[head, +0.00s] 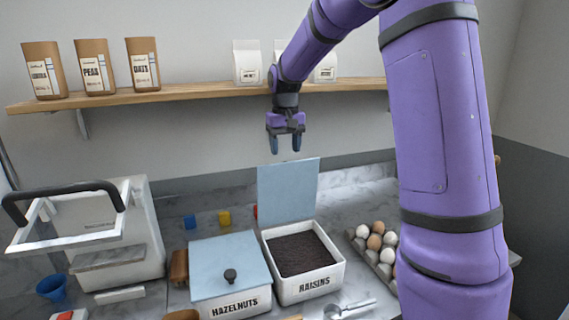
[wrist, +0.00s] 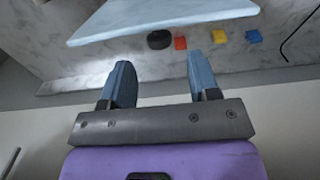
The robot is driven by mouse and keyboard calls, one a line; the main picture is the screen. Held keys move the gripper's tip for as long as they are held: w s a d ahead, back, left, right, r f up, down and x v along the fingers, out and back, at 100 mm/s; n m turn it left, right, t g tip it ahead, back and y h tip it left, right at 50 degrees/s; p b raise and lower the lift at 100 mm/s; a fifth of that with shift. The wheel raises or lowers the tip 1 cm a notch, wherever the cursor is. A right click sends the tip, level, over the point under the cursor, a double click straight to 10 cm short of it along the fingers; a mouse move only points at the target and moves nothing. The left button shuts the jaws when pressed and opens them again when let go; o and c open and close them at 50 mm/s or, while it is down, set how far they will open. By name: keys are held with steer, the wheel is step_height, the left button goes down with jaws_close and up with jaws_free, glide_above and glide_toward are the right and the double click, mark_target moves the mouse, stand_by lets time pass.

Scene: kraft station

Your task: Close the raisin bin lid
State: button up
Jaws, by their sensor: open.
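The raisin bin (head: 312,286) is a white box labelled RAISINS, filled with dark contents. Its light blue lid (head: 288,190) stands open, nearly upright, at the bin's back edge. My gripper (head: 286,143) is open and empty, pointing down above and behind the top edge of the lid, apart from it. In the wrist view, my open fingers (wrist: 160,85) point toward the lid's edge (wrist: 165,18), which shows at the top with a dark knob (wrist: 160,39) just below it.
The hazelnut bin (head: 235,302) with its lid shut stands directly left. An egg tray (head: 376,262) is to the right and a metal scoop (head: 352,309) lies in front. A wooden shelf (head: 200,95) with bags runs behind. Small coloured blocks (head: 224,218) sit at the back.

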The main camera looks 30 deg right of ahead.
mark_target(285, 163)
steer(key=shift+f, duration=2.6)
steer(key=shift+c, duration=0.5)
jaws_close()
